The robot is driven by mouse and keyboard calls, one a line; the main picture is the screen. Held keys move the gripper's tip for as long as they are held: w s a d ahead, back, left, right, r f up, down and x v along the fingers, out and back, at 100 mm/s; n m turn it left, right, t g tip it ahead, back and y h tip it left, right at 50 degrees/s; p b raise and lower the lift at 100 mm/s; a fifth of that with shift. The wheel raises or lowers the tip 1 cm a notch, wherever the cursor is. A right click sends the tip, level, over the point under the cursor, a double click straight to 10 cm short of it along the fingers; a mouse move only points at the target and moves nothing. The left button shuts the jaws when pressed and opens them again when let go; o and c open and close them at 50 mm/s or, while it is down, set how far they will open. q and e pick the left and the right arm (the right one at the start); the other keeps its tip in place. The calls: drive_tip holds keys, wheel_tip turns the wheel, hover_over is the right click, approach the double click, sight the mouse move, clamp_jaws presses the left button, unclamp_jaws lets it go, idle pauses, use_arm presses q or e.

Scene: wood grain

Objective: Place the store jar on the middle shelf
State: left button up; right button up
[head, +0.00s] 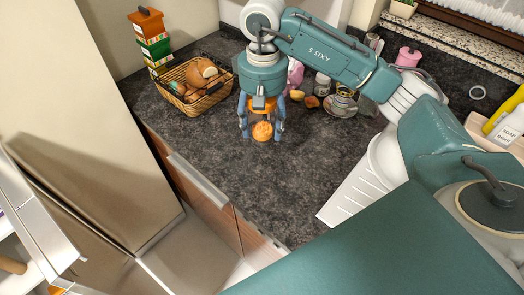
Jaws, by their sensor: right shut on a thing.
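My right gripper (262,120) points down over the dark countertop and is shut on an orange, round-ended thing (263,131). Its upper part is hidden between the fingers, so I cannot tell for sure that it is the store jar. A small jar with a pale lid (322,84) stands further back, right of the gripper. No middle shelf can be clearly made out. My left gripper is not in view.
A wire basket (193,112) of bread-like items stands left of the gripper, with stacked colored boxes (150,38) behind it. A tall cabinet (85,105) and an open metallic door (40,225) fill the left. The front countertop is clear.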

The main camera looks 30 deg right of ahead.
wheel_tip(320, 180, down, 8)
drive_tip(key=shift+f+p, duration=0.2)
drive_tip(key=shift+p, duration=0.85)
wheel_tip(320, 180, down, 3)
drive_tip(key=shift+f+p, duration=0.1)
drive_tip(key=shift+p, duration=0.5)
drive_tip(key=shift+f, duration=0.15)
drive_tip(key=shift+f+b, duration=0.2)
drive_tip(key=shift+b, duration=0.15)
drive_tip(key=o, duration=1.3)
drive_tip(key=shift+r, duration=0.1)
drive_tip(key=shift+o, duration=0.2)
